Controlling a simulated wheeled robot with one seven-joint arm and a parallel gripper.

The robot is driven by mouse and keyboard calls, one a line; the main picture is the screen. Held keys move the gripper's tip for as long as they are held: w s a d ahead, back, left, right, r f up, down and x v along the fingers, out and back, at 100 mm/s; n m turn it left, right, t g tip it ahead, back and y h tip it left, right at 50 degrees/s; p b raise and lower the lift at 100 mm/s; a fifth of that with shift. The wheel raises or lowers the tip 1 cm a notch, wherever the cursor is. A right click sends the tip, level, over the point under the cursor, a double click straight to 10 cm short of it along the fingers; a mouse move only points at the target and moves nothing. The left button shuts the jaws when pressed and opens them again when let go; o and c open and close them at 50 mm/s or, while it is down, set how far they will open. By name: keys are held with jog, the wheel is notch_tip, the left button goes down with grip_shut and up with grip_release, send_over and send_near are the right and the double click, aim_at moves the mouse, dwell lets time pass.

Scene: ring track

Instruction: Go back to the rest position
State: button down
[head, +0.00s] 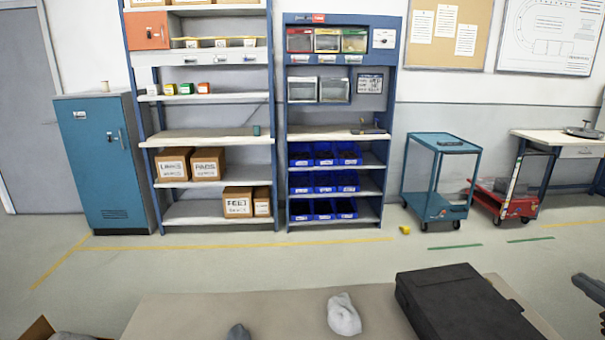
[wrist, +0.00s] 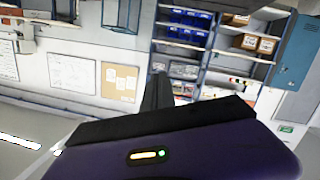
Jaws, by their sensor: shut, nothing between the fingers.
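My gripper (wrist: 158,82) shows in the wrist view as dark fingers closed together beyond the dark purple housing with a small lit indicator. Nothing shows between the fingers. The wrist view is turned nearly upside down and faces the wall with the shelves and boards. In the head view, only a dark piece shows at the right edge, partly cut off, and it looks like part of my arm's end. The rest of my arm is out of view there.
A table (head: 200,312) in front bears a black case (head: 465,305), a white crumpled cloth (head: 343,315) and a small grey thing (head: 238,332). Beyond is open floor (head: 230,265), then a teal cabinet (head: 105,165), shelves (head: 205,140), a blue cart (head: 440,180) and a red cart (head: 510,205).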

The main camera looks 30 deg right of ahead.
notch_tip(320, 180, up, 2)
jog(key=s+d+m+g+h, duration=0.1)
jog(key=s+d+m+h, duration=0.1)
jog(key=d+m+h, duration=0.15)
jog(key=w+a+f+t+y, duration=0.1)
jog(key=w+a+f, duration=0.15)
jog(key=a, duration=0.75)
jog(key=w+a+f+t, duration=0.1)
jog(key=w+a+f, duration=0.15)
jog(key=a, duration=0.75)
jog(key=w+a+f+t+y, duration=0.1)
jog(key=a+f, duration=0.3)
jog(key=a, duration=0.6)
jog(key=s+a+f+n+y, duration=0.2)
jog(key=s+a+y, duration=0.3)
jog(key=a, duration=0.7)
jog(key=s+a+f+n+y, duration=0.3)
jog(key=s+a+y, duration=0.2)
jog(key=a, duration=0.7)
jog(key=shift+s+a+f+g, duration=0.15)
jog(key=shift+s+a+g, duration=0.25)
jog(key=shift+s, duration=0.4)
